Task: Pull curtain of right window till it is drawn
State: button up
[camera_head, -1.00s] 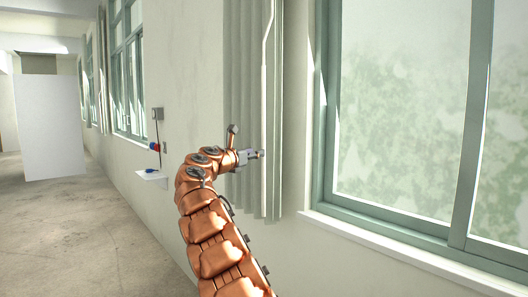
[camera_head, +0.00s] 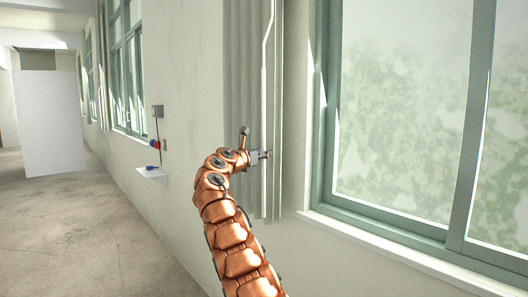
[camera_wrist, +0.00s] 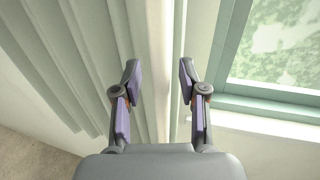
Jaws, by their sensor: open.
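The curtain (camera_head: 243,90) is grey-green, bunched in vertical folds against the wall left of the right window (camera_head: 400,120). A pale vertical rod (camera_head: 264,95) hangs in front of its right side. My gripper (camera_head: 267,154) is at the lower part of the rod. In the wrist view my gripper (camera_wrist: 158,82) is open, with one finger on each side of the pale rod (camera_wrist: 161,50); I cannot tell whether either finger touches it. Curtain folds (camera_wrist: 105,45) show to the left and behind.
The window sill (camera_head: 400,245) juts out at the lower right. A white panel (camera_head: 52,120) stands far left. The concrete floor (camera_head: 90,230) at left is clear.

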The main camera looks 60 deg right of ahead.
jog(key=shift+s+d+r, duration=0.1)
jog(key=shift+d, duration=0.1)
dwell(0.3)
grip_shut()
jog(key=shift+d, duration=0.1)
dwell(0.4)
